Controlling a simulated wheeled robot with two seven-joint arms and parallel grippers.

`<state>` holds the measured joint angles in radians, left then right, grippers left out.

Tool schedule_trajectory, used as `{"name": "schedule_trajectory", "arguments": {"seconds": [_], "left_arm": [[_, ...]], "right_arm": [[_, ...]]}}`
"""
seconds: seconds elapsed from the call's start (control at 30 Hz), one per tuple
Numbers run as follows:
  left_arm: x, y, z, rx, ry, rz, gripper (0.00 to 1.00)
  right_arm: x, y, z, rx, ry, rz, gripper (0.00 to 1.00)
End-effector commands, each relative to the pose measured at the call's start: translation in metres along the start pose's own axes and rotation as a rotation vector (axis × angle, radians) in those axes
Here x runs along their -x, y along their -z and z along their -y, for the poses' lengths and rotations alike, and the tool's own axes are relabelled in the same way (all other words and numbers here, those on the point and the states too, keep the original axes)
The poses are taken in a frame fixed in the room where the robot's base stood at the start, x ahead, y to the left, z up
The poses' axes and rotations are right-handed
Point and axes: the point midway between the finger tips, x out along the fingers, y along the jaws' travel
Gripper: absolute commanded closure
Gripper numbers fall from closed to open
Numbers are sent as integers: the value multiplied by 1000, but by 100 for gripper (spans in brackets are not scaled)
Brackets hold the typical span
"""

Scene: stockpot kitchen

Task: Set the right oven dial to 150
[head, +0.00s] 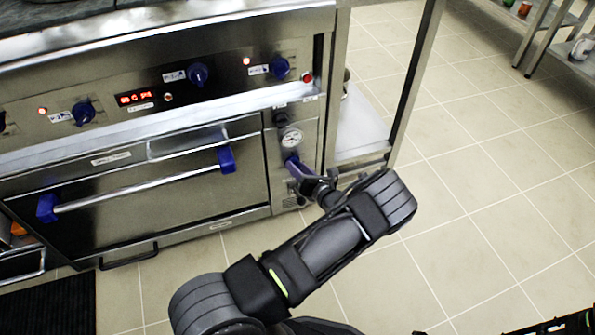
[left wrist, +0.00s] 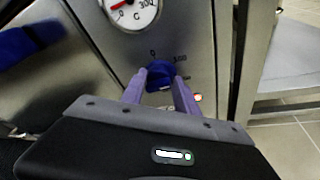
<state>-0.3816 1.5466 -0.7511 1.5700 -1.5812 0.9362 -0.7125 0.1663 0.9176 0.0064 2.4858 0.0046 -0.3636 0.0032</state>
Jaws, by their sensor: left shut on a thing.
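The right oven dial is a blue knob (left wrist: 160,72) on the steel panel, below a round white temperature gauge (head: 291,138). In the head view the knob is mostly hidden by the fingers. The gauge also shows in the left wrist view (left wrist: 131,12), with its red needle near the low end. My right gripper is not in view.
The oven door (head: 140,190) is closed, and its long handle bar with blue ends (head: 227,160) juts out left of my gripper. Several blue knobs, one at the upper right (head: 279,68), line the upper panel. A steel table leg (head: 414,80) stands to the right. Tiled floor beyond is clear.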

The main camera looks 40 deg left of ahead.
Motion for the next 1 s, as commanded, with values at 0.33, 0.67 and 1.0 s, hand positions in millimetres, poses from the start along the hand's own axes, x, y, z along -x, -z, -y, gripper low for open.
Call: {"name": "schedule_trajectory", "arguments": {"seconds": [0.33,0.67,1.0], "left_arm": [[0,5,6,-302,-86,21,100],[0,5,6,-491,-141,34,100],[0,4,5,-540,-156,38,100]], "right_arm": [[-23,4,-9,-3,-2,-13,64],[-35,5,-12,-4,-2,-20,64],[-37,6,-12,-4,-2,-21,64]]}}
